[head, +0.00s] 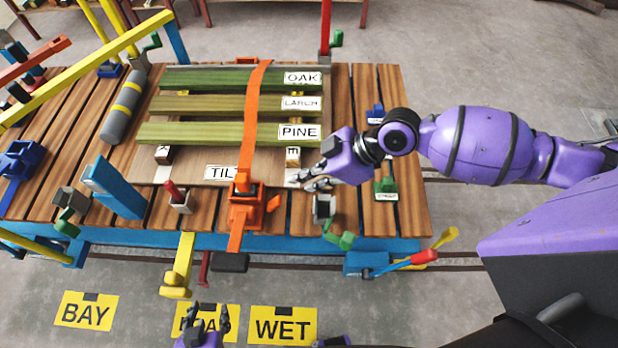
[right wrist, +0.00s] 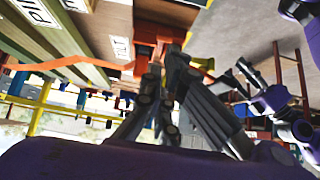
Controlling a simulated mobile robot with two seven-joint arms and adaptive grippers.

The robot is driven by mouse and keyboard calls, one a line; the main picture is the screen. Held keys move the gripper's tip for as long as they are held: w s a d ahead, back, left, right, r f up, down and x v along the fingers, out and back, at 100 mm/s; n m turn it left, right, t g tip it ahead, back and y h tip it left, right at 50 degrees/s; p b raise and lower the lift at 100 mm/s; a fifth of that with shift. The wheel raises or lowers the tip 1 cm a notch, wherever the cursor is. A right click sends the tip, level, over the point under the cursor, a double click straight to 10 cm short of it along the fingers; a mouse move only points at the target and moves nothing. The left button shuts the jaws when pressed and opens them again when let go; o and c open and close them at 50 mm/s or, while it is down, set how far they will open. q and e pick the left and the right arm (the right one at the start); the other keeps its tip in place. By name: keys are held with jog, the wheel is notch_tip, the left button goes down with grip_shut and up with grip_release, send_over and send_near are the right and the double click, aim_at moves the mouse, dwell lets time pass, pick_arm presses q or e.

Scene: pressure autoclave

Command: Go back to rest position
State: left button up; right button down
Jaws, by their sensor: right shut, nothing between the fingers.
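My right gripper (head: 312,180) is over the right part of the slatted wooden deck, near the end of the PINE plank (head: 190,133). It is shut and empty. Its dark fingers also show in the right wrist view (right wrist: 165,95), with the orange strap and labels beyond them. My left gripper (head: 204,318) is low at the bottom edge of the head view, in front of the deck and over the middle yellow floor sign. Its dark fingers are spread apart with nothing seen between them. Most of my left arm is out of view.
The slatted deck (head: 385,215) carries labelled green planks under an orange strap (head: 252,110). An orange ratchet (head: 245,205), a green-handled clamp (head: 338,238) and a red-yellow lever (head: 425,256) stand along its front edge. Yellow BAY (head: 87,297) and WET (head: 283,311) signs lie on open floor.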

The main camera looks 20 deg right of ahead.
pick_arm(q)
jog(key=shift+s+a+f, duration=0.25)
jog(key=shift+a, duration=0.2)
